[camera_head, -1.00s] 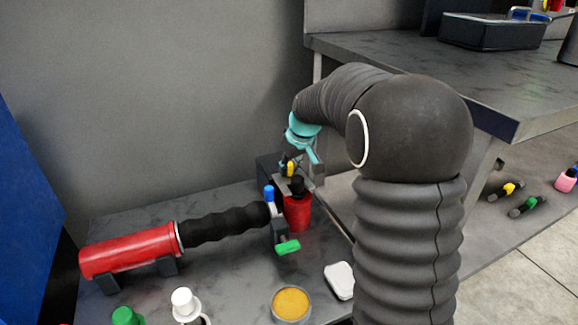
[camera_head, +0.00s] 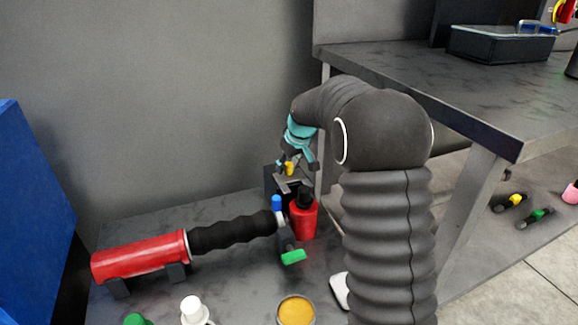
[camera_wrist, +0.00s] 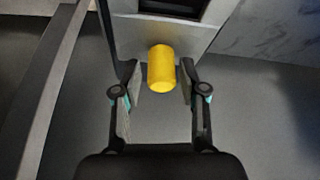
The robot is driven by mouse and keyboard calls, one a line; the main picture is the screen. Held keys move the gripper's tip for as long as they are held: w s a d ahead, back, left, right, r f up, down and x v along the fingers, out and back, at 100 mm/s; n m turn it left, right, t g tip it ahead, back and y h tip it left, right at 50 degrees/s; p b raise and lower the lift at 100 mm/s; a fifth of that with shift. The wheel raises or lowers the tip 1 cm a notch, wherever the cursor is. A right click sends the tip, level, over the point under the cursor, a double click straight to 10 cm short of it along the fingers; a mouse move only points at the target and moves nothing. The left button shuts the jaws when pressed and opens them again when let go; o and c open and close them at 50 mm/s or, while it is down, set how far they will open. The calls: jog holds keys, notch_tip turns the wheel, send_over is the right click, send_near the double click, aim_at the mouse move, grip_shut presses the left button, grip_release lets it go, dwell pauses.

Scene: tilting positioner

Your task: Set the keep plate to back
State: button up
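A yellow cylindrical knob (camera_wrist: 161,68) stands out from a light grey plate (camera_wrist: 203,35) in the wrist view. I take this plate for the keep plate, but its setting cannot be read. My gripper (camera_wrist: 160,72) is open, with one fingertip on each side of the knob and a visible gap on both sides. In the head view my gripper (camera_head: 299,165) is at the dark positioner behind the red bottle, with the yellow knob (camera_head: 289,169) between its fingers. My arm and fingers hide part of the positioner.
A red bottle with a black cap (camera_head: 303,220) stands close in front of the positioner. A red and black tool (camera_head: 140,253) lies on supports to the left. A blue-topped clamp with a green handle (camera_head: 293,257) is nearby. A higher bench (camera_head: 450,85) is at right.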

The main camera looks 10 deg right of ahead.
jog(key=shift+s, duration=0.1)
jog(key=v, duration=1.2)
dwell(0.4)
jog(key=s+f+m, duration=0.1)
jog(key=s, duration=0.1)
jog(key=s+f+m+g, duration=0.1)
jog(key=s+f, duration=0.1)
jog(key=s, duration=0.1)
jog(key=s+f+m, duration=0.1)
jog(key=s+f, duration=0.1)
jog(key=s, duration=0.1)
jog(key=shift+s+d+h, duration=0.15)
jog(key=shift+d+h, duration=0.2)
jog(key=shift+h, duration=0.05)
jog(key=s+a+r+m+t+h+p, duration=0.1)
jog(key=s+r+t, duration=0.1)
jog(key=s, duration=2.7)
jog(key=shift+s+a+r, duration=0.15)
jog(key=shift+s+r, duration=0.25)
